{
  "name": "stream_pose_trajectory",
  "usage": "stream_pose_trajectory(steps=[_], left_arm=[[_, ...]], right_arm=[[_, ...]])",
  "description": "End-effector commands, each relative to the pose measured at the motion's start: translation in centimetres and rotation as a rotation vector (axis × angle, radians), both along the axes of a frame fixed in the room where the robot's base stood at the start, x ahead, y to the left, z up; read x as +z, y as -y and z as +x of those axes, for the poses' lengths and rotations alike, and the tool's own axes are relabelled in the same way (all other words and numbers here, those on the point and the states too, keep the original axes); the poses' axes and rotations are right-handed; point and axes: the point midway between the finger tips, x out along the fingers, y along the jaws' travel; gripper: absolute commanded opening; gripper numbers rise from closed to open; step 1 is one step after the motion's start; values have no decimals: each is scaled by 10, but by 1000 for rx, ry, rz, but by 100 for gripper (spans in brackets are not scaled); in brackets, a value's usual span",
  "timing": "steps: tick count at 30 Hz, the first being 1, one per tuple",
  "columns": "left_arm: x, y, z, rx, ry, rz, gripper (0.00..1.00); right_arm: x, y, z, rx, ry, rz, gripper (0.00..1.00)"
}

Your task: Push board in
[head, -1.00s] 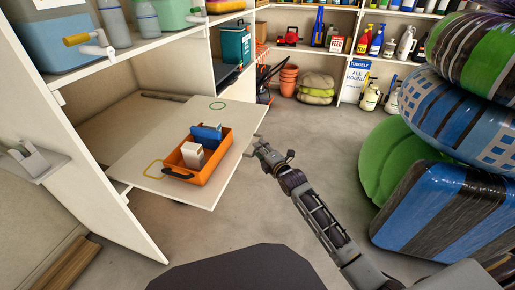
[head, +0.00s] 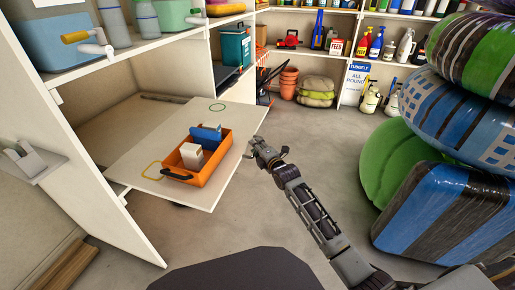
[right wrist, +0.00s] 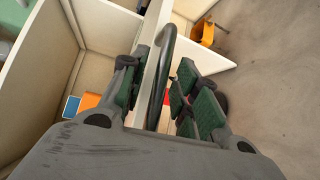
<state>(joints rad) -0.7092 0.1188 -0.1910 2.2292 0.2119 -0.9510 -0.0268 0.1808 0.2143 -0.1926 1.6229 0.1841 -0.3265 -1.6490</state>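The board (head: 225,185) is a flat pale panel sticking out of the left cabinet at mid height. An orange tray (head: 207,173) with a white box and a blue item sits on it. My right gripper (head: 256,146) is at the board's right-hand outer edge. In the right wrist view my right gripper (right wrist: 165,95) has its green-padded fingers apart, with the pale board edge and a dark curved bar (right wrist: 164,75) between them. I cannot tell whether the fingers touch either. My left gripper is out of view.
Stacked wrapped bundles (head: 440,200) stand on the right. Bare floor (head: 320,140) lies between them and the board. Shelves with bottles and tools line the back.

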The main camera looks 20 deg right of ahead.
Motion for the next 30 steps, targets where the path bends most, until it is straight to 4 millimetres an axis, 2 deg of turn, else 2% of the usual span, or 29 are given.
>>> stream_pose_trajectory(steps=[1,6,20,30], left_arm=[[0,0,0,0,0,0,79],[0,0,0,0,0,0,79],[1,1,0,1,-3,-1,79],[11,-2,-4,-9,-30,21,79]], right_arm=[[0,0,0,0,0,0,21],[0,0,0,0,0,0,0],[0,-1,1,0,-1,0,0],[1,-18,12,1,0,1,0]])
